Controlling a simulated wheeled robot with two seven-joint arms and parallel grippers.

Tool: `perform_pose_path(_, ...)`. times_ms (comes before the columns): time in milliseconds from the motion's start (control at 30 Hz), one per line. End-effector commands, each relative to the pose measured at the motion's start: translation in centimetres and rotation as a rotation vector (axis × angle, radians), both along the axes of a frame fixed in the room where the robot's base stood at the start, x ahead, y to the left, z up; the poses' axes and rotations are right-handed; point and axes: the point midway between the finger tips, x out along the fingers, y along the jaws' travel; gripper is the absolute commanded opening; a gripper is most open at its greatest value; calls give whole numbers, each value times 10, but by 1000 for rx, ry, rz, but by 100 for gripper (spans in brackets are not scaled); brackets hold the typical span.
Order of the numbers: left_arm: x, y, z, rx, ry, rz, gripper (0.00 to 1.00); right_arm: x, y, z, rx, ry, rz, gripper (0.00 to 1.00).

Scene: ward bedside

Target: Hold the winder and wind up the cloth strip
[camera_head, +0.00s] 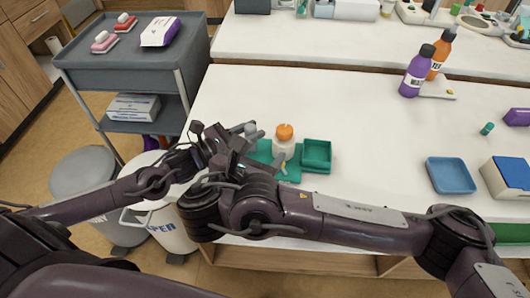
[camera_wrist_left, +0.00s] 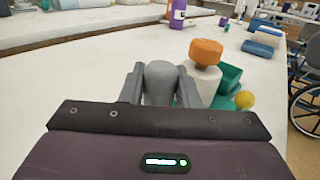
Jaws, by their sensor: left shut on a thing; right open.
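The winder appears to be the device on the teal base (camera_head: 262,158). It has a grey rounded post (camera_head: 250,129) and a white body (camera_head: 284,150) with an orange top (camera_head: 285,131). My left gripper (camera_head: 246,129) is shut on the grey post, which shows between its fingers in the left wrist view (camera_wrist_left: 160,82). A yellow knob (camera_wrist_left: 245,99) is low beside the white body. My right gripper (camera_head: 243,163) is open, close to the base's left side, partly hidden by its own arm. I cannot make out the cloth strip as a separate piece.
A teal open tray (camera_head: 317,155) stands just right of the white body. A blue tray (camera_head: 451,174) is farther right. Purple (camera_head: 417,72) and orange (camera_head: 441,56) bottles stand at the back right. A grey trolley (camera_head: 80,58) and bins are left of the table.

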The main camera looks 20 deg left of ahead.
Motion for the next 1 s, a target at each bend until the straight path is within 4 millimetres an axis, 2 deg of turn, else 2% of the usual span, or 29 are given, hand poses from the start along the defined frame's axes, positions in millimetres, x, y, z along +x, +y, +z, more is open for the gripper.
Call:
perform_pose_path(33, 0, 0, 0, 0, 0, 0, 31, 0, 0, 0, 0, 0, 0, 58)
perform_pose_path(200, 0, 0, 0, 0, 0, 0, 53, 0, 0, 0, 0, 0, 0, 58)
perform_pose_path(567, -3, 3, -1, 1, 0, 1, 54, 0, 0, -1, 0, 0, 0, 58)
perform_pose_path(1000, -49, 34, -1, 3, 5, -1, 54, 0, 0, 2, 0, 0, 0, 58)
